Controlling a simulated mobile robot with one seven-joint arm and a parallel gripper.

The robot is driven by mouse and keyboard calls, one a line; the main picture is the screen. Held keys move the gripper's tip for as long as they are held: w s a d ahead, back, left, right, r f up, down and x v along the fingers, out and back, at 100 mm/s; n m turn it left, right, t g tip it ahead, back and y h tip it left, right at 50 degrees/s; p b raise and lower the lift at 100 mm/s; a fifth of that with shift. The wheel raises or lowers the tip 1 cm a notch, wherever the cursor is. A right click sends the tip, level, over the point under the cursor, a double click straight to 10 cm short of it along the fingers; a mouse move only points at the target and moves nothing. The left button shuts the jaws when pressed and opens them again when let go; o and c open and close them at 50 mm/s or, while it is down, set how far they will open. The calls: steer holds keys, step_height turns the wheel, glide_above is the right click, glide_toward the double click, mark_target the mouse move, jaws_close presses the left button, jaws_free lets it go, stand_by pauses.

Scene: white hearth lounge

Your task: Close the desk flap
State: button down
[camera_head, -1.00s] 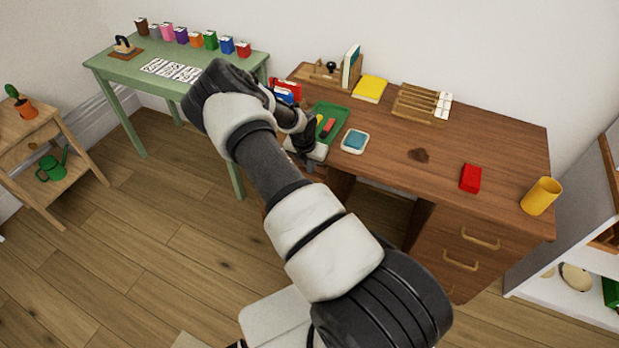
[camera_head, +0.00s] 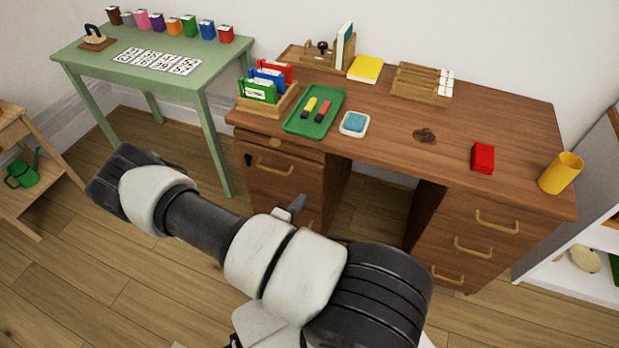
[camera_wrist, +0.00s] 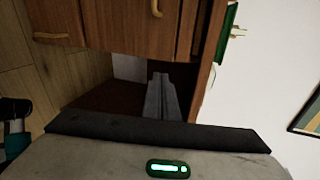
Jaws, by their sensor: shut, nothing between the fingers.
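The brown wooden desk (camera_head: 460,125) stands against the wall, with drawers on both sides of an open kneehole. No lowered or raised flap stands out clearly on it. A thin front strip with a round brass knob (camera_head: 275,142) lies under the top's left end, above a handled drawer (camera_head: 283,167). My gripper (camera_wrist: 160,85) is shut and empty in the wrist view, pointing towards the dark kneehole beside the drawer fronts (camera_wrist: 115,25). In the head view its tip (camera_head: 297,204) shows low in front of the left drawers; my arm hides the rest.
A green table (camera_head: 95,62) stands left. Floor in front is partly clear.

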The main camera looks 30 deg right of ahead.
steer(key=n, duration=0.1)
steer(key=b, duration=0.2)
glide_toward(318, 168)
steer(key=shift+t, duration=0.4)
steer(key=x, duration=0.2)
steer(key=f+x, duration=0.1)
steer(key=x, duration=0.2)
steer(key=shift+s+d, duration=0.1)
steer(key=shift+s, duration=0.05)
steer(key=shift+w+d, duration=0.3)
steer(key=shift+d, duration=0.05)
